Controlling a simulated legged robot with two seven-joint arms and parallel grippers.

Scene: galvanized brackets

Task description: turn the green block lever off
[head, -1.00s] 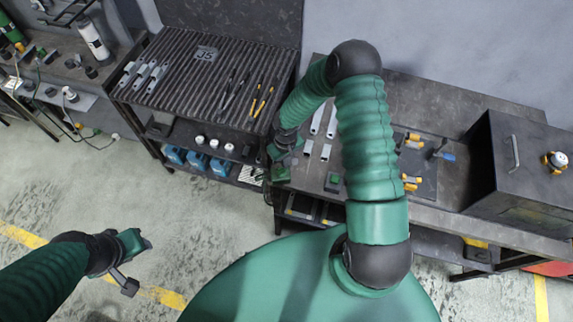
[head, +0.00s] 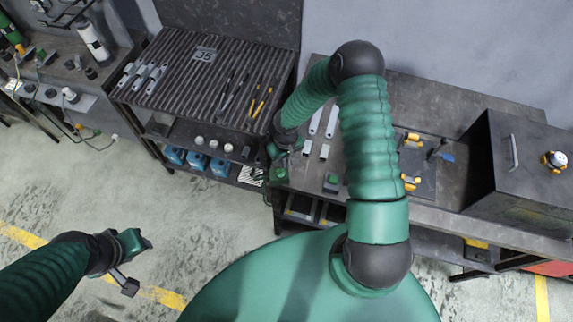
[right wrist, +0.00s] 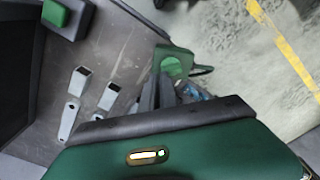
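A green block (head: 333,180) sits on a dark base on the right-hand bench; it also shows at the top left of the right wrist view (right wrist: 58,13). My right gripper (right wrist: 160,92) is close to the corner part; contact and finger gap are unclear. My left gripper (head: 146,242) is over the floor, far from both.
Grey brackets (head: 316,119) and square tubes (right wrist: 108,98) lie on the bench (head: 430,100) beside my right gripper. A dark box (head: 520,170) stands at the bench's right. A ribbed rack table (head: 200,75) stands left, with a gap between. The floor in front is clear.

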